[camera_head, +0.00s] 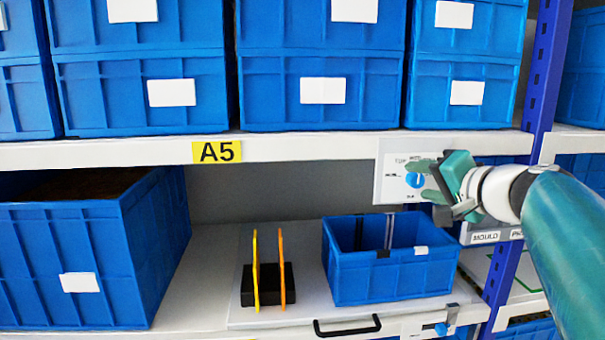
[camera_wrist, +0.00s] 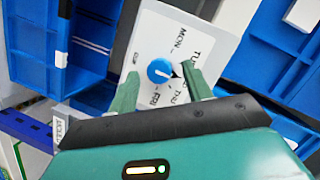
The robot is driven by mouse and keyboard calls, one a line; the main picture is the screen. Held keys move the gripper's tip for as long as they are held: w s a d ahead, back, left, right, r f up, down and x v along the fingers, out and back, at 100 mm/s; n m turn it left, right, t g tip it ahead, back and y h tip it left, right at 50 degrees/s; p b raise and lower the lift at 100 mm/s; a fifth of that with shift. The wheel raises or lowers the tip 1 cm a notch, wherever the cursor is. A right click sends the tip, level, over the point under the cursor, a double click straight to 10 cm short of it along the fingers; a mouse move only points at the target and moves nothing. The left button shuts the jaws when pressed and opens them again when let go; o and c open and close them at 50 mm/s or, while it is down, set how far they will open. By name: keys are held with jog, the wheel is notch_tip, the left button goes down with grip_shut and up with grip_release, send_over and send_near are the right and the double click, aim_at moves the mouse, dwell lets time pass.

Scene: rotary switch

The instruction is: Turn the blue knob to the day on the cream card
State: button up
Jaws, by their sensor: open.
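The blue knob (camera_wrist: 160,71) sits on a white dial plate (camera_wrist: 150,35) with day labels around it. MON, part of TUE, THU and FRI can be read in the wrist view. A white mark on the knob seems to point right, toward my right finger, which hides the label there. My gripper (camera_wrist: 158,82) is open, with one finger on each side of the knob in the picture; I cannot tell whether they touch it. In the head view the knob (camera_head: 414,180) shows just left of my gripper (camera_head: 427,180). I cannot make out a cream card.
A black holder with two orange-yellow uprights (camera_head: 281,265) stands further left. A blue rack post (camera_head: 543,75) rises behind my arm.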

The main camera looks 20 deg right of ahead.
jog(key=shift+w+f, duration=0.1)
jog(key=shift+w, duration=0.2)
jog(key=shift+s, duration=0.15)
jog(key=c, duration=1)
